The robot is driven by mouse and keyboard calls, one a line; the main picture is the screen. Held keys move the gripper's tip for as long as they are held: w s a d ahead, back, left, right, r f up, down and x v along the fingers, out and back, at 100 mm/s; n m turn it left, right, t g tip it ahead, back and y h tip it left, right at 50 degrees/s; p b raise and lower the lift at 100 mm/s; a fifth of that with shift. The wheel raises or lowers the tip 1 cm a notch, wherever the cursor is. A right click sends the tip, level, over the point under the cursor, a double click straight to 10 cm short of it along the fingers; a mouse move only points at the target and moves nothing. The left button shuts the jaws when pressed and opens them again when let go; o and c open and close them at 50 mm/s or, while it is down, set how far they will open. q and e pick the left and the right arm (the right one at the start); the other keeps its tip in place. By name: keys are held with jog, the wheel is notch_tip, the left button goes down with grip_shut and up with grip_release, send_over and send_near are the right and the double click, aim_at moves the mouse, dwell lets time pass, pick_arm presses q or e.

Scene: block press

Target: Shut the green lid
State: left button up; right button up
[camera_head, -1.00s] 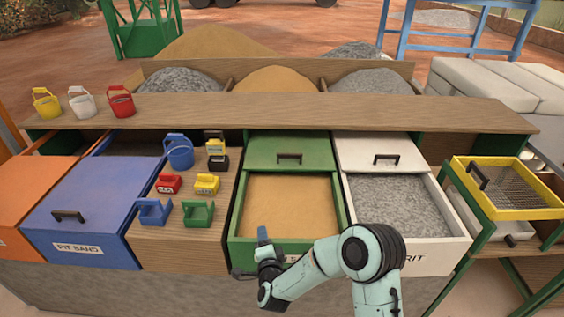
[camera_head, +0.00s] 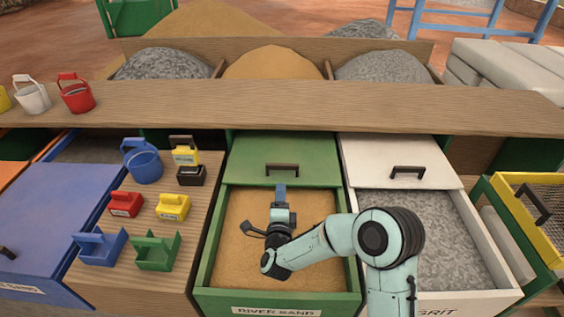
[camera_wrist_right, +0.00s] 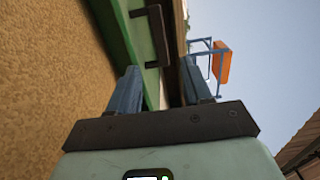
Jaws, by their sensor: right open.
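The green lid (camera_head: 250,152) covers the back part of the green bin (camera_head: 205,265) labelled RIVER SAND. The front part of the bin is uncovered and shows tan sand (camera_head: 240,215). A dark bar handle (camera_head: 282,167) is on the lid. My right gripper (camera_head: 280,189) is over the sand, just in front of the handle, with its fingers pointing toward the lid. In the right wrist view my right gripper (camera_wrist_right: 160,88) is open and empty. The handle (camera_wrist_right: 158,35) lies ahead of the gap between its fingers. My left gripper is not in view.
A white bin (camera_head: 500,275) of grey grit stands right of the green bin. Left of it, a wooden top (camera_head: 125,225) bears small coloured caddies and a blue bucket (camera_head: 142,163). A wooden shelf (camera_head: 300,105) runs behind the lids.

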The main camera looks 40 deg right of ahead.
aim_at(282, 168)
jog(key=x, duration=1.3)
jog(key=shift+w+d, duration=0.15)
jog(key=shift+d, duration=0.05)
grip_shut()
